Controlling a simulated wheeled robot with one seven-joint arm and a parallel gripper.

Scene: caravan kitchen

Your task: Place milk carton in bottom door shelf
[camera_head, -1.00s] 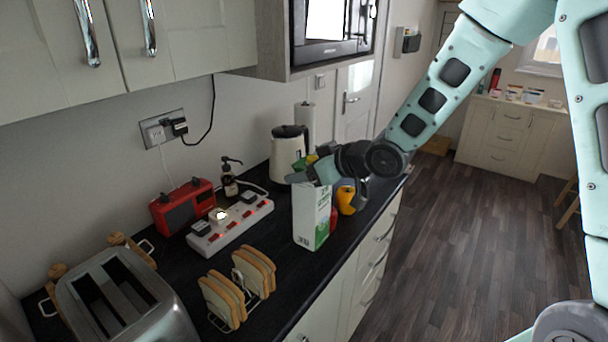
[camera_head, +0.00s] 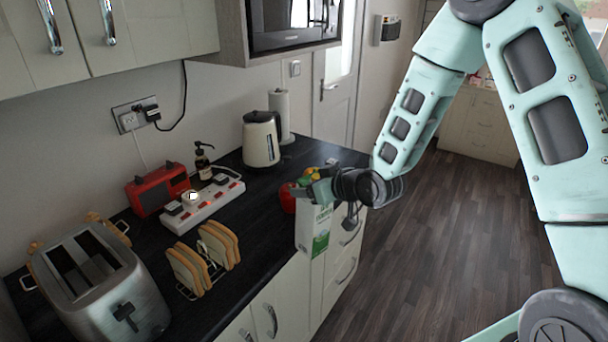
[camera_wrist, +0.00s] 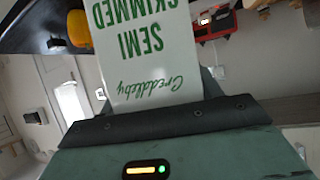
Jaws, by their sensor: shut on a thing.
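The milk carton (camera_head: 314,230) is white with green print and hangs upright below my gripper (camera_head: 322,190), at the front edge of the black worktop. My gripper is shut on the carton's top. In the wrist view the carton (camera_wrist: 148,50) fills the upper middle, with "SEMI SKIMMED" in green, upside down. Part of the carton's top is hidden by my gripper in the head view. No fridge or door shelf shows in either view.
The worktop (camera_head: 262,212) holds a toaster (camera_head: 100,285), toast racks with bread (camera_head: 203,258), a power strip (camera_head: 203,205), a red radio (camera_head: 158,190), a kettle (camera_head: 261,140) and red fruit (camera_head: 288,198). Drawers stand below. Open wooden floor (camera_head: 430,250) lies to the right.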

